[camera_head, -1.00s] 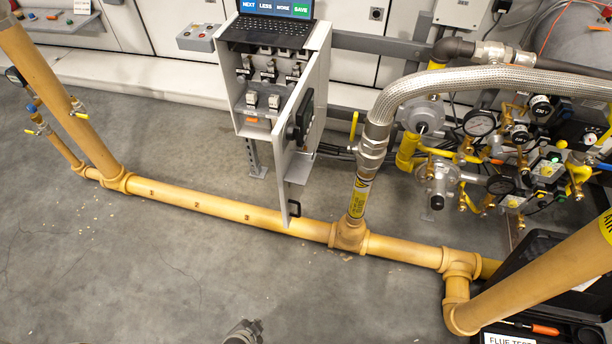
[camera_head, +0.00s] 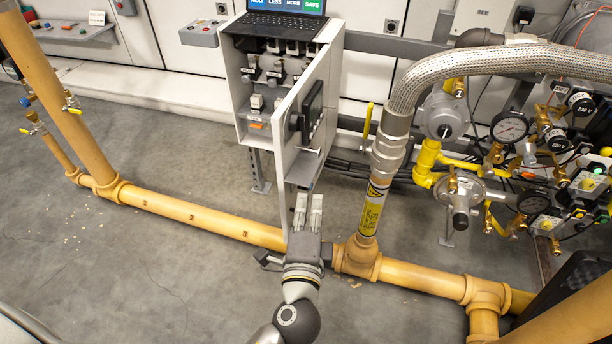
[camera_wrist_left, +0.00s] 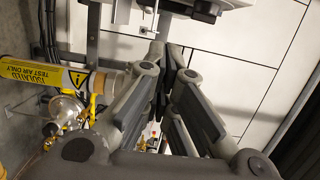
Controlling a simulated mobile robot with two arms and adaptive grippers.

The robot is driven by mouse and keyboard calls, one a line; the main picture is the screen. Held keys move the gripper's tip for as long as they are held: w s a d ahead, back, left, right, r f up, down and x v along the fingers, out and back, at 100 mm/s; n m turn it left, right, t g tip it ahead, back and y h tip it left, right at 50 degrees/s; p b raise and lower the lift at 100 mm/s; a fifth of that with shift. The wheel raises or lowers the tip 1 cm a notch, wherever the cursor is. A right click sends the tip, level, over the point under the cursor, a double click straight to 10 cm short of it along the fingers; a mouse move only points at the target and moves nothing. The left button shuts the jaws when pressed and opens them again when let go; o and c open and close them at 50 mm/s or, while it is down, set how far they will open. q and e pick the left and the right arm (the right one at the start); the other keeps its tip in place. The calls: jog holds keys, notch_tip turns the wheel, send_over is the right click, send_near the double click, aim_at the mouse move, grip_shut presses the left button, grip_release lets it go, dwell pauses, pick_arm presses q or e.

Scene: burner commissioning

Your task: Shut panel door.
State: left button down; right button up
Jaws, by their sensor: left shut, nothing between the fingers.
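The panel door (camera_head: 291,140) is a light grey door on the right side of the small control cabinet (camera_head: 239,98). It stands open, swung out toward me, with a dark device on its face. My left gripper (camera_head: 308,205) is just below and in front of the door's lower part, fingers pointing up and away from me. It is shut and empty; its fingers also meet in the left wrist view (camera_wrist_left: 163,55). I cannot tell whether it touches the door. The lower door edge is partly hidden behind it. My right gripper is not in view.
A laptop (camera_head: 284,20) sits on the cabinet. A yellow pipe (camera_head: 200,216) runs along the floor behind my gripper. A braided hose (camera_head: 440,75) and gauges (camera_head: 510,127) stand to the right.

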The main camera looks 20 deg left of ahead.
pick_arm(q)
send_near(317, 152)
jog(key=w+r, duration=0.2)
jog(key=shift+w+a+f, duration=0.1)
jog(key=shift+w+a, duration=0.1)
jog(key=shift+a, duration=1)
jog(key=shift+w+a+f, duration=0.1)
jog(key=shift+w+a, duration=0.1)
jog(key=shift+a, duration=1.05)
